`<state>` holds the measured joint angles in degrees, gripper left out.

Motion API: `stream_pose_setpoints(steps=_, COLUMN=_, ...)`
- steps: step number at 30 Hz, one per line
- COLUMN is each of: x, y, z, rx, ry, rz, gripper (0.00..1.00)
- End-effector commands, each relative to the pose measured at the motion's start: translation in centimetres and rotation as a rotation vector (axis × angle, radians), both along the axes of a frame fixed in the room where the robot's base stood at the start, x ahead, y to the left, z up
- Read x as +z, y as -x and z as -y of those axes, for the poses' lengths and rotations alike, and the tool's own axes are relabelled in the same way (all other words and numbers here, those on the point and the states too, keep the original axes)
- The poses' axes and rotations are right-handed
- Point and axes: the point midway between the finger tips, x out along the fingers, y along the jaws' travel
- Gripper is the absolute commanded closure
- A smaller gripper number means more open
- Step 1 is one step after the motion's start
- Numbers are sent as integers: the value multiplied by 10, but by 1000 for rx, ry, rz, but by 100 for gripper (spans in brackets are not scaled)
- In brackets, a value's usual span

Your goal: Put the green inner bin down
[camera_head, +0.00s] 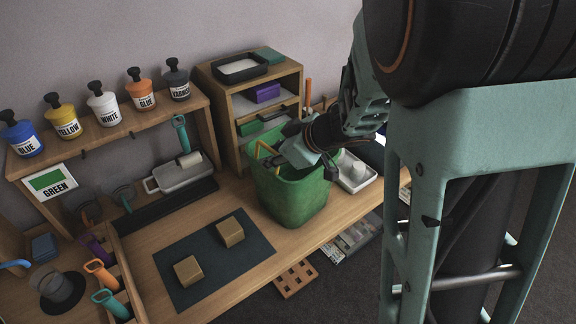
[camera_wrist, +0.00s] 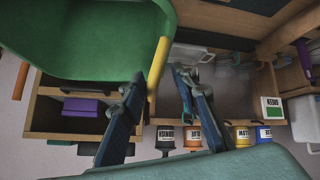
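The green inner bin (camera_head: 292,200) is upright at the front right of the wooden bench, and its base appears to rest on the top. It also fills the upper left of the wrist view (camera_wrist: 85,45). Its yellow handle grip (camera_wrist: 157,68) shows at the bin's edge. My gripper (camera_head: 272,158) is over the bin's opening. In the wrist view, the fingers of my gripper (camera_wrist: 158,78) are apart, with the yellow grip between or just beyond their tips. A gap shows on the right side of the grip. The bin's inside is partly hidden by my gripper.
A dark mat (camera_head: 215,262) with two tan blocks lies left of the bin. A wooden shelf unit (camera_head: 215,85) stands behind it. A white tray (camera_head: 355,175) is close on the right. The bench's front edge (camera_head: 322,238) is near the bin.

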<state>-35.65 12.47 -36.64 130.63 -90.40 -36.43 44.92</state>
Motion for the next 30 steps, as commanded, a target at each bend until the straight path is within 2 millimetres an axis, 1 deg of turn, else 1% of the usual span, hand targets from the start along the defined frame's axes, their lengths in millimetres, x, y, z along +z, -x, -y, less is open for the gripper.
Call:
stream_pose_setpoints(steps=3, x=2, y=0, z=-1, rx=1, ry=-2, rz=2, gripper=72)
stream_pose_setpoints(steps=11, x=3, y=0, z=-1, rx=2, ry=-4, rz=3, gripper=100)
stream_pose_setpoints(steps=25, x=4, y=-1, z=-3, rx=7, ry=-5, rz=6, gripper=100)
stream_pose_setpoints(steps=30, x=9, y=-1, z=-5, rx=9, ry=-5, rz=7, gripper=100)
